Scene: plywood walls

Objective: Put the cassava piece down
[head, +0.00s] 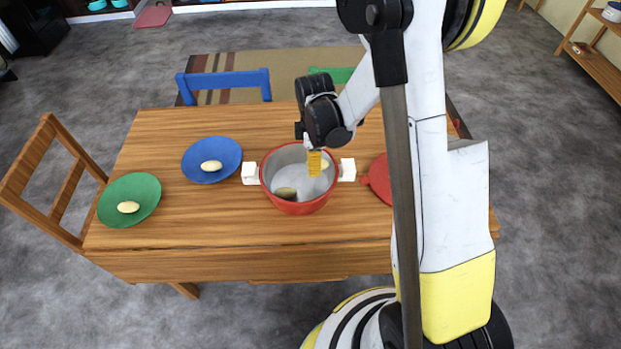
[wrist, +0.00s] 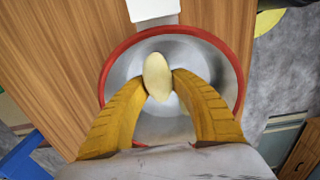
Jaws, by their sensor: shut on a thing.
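My gripper (head: 315,163) points down over the red pot (head: 297,208), its yellow fingers at or inside the mouth. It is shut on a pale oval cassava piece (head: 325,164), partly hidden by a finger in the head view. In the wrist view the fingertips (wrist: 159,83) pinch the cassava piece (wrist: 157,70) from both sides, with the grey inside of the pot (wrist: 200,65) beyond. I cannot tell its height above the pot's bottom.
A blue plate (head: 195,176) and a green plate (head: 140,188) on the wooden table (head: 220,230) each hold a pale oval piece. The pot has white handles. A red round thing (head: 379,180) lies right, partly behind my arm. Chairs stand around the table.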

